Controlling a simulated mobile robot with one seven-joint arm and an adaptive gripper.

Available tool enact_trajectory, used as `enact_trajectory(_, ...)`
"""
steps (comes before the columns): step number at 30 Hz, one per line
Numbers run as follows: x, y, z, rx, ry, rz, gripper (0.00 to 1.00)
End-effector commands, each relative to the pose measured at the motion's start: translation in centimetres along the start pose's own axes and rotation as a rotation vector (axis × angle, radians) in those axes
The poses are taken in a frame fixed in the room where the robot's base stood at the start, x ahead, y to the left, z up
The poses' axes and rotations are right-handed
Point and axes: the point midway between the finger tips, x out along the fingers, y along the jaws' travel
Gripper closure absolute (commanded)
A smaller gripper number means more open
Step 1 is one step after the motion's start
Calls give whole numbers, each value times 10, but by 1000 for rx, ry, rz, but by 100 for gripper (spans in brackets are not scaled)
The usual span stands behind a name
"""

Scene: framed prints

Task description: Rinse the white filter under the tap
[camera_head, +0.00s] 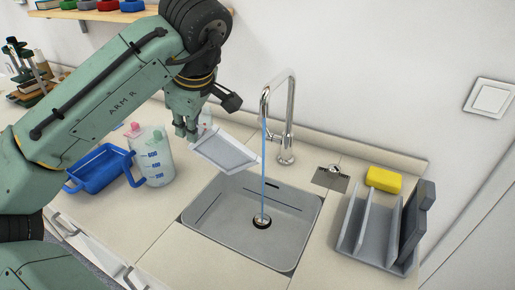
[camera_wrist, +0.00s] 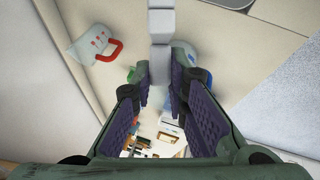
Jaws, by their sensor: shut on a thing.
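The white filter (camera_head: 226,153), a flat panel with a pale frame and grey middle, is tilted above the back left of the sink (camera_head: 222,222). My gripper (camera_head: 187,132) is shut on its upper left end. The tap (camera_head: 290,115) is running; a thin blue stream (camera_head: 263,180) falls into the sink by the drain. The filter's right corner is close beside the stream; I cannot tell whether they touch. In the wrist view my gripper's fingers (camera_wrist: 163,75) close around a light grey bar, and a speckled pale surface shows at right.
A blue tub (camera_head: 100,168) and a measuring jug (camera_head: 153,158) stand left of the sink. Right of it are a grey rack (camera_head: 365,235) with upright panels and a yellow sponge (camera_head: 384,179). A shelf (camera_head: 95,15) is on the wall at upper left.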

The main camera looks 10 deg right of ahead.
Motion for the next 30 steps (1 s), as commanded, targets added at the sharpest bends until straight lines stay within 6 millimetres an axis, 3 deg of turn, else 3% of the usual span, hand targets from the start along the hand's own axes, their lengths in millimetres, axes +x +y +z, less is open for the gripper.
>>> enact_trajectory(21,-23,0,-57,-2,0,0,100)
enact_trajectory(30,-22,-1,-60,0,0,0,100)
